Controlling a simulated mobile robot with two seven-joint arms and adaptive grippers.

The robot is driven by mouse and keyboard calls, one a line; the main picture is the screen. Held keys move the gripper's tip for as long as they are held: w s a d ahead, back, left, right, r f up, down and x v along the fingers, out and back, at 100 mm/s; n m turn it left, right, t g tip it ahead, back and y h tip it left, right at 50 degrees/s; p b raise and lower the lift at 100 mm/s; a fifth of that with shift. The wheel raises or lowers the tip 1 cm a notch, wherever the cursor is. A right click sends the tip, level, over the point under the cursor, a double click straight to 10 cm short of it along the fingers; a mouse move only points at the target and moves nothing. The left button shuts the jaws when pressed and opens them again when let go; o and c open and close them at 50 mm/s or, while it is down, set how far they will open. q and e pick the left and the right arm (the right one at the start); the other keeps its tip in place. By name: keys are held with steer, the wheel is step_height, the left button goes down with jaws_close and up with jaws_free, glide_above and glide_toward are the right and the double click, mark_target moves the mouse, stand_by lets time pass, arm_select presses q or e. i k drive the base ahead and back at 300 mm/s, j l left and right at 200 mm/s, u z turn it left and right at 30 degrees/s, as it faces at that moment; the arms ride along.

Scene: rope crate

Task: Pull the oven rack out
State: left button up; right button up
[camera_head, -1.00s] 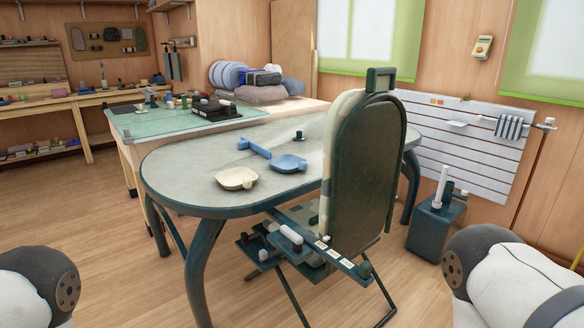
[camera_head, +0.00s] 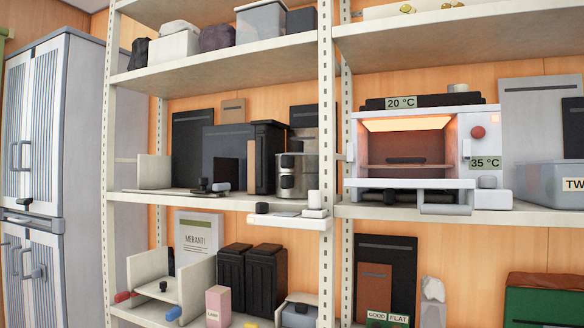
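A small white oven (camera_head: 484,150) stands on the middle shelf at the right, with a red knob and labels reading 20 °C and 35 °C. Its front is open and its inside glows orange. A rack (camera_head: 405,165) lies inside, with a dark flat object (camera_head: 406,160) on it. The white door (camera_head: 410,183) appears folded down at the front, with a handle bar (camera_head: 448,209) below it. Neither of my grippers shows in the head view.
A metal shelving unit with an upright post (camera_head: 327,120) just left of the oven fills the view. A grey bin (camera_head: 553,180) sits right of the oven. A small white ledge (camera_head: 290,221) juts out at the left. A tall grey cabinet (camera_head: 50,120) stands at the far left.

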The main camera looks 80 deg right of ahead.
mark_target(399, 159)
steer(key=z, duration=3.25)
